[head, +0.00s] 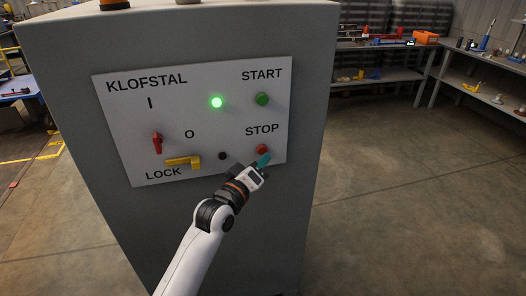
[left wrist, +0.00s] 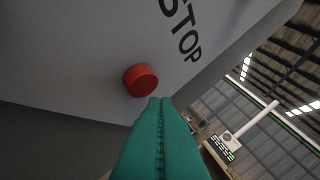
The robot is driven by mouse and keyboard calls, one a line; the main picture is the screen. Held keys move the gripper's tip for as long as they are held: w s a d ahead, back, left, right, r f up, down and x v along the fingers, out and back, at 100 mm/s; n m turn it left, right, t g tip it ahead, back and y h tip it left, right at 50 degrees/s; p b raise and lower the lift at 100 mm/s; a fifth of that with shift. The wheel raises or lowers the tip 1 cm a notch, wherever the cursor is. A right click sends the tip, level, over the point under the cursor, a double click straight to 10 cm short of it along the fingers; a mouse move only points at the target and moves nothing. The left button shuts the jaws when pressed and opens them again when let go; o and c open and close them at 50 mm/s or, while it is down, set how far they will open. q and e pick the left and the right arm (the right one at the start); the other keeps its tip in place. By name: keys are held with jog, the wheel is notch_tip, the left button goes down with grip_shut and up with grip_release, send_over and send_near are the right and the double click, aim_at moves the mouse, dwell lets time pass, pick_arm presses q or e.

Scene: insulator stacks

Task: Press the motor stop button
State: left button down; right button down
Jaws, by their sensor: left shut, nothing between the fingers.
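The red stop button (head: 262,148) sits under the word STOP at the lower right of the white panel (head: 200,115). It also shows in the left wrist view as a round red button (left wrist: 141,80) standing out from the panel. My left gripper (head: 264,160) is shut and empty, its teal fingers pressed together. In the left wrist view its fingertips (left wrist: 160,100) are just below and right of the button. I cannot tell whether they touch it. The green light (head: 217,102) on the panel is lit. My right gripper is not in view.
The panel also has a green start button (head: 262,99), a red switch (head: 157,143), a yellow lock lever (head: 183,162) and a black knob (head: 222,156). It is on a grey cabinet (head: 200,230). Workbenches (head: 385,80) stand at the back right. The floor right of the cabinet is clear.

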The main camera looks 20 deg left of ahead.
pick_arm(q)
jog(key=shift+w, duration=0.1)
dwell(0.6)
jog(key=shift+w+a, duration=0.25)
jog(key=shift+w, duration=0.05)
jog(key=shift+w+a+r, duration=0.1)
jog(key=shift+w+a, duration=0.15)
jog(key=shift+w, duration=0.15)
dwell(0.9)
jog(key=shift+s+p, duration=0.1)
jog(key=shift+p, duration=0.2)
jog(key=shift+s+d+p, duration=0.5)
jog(key=shift+s, duration=0.2)
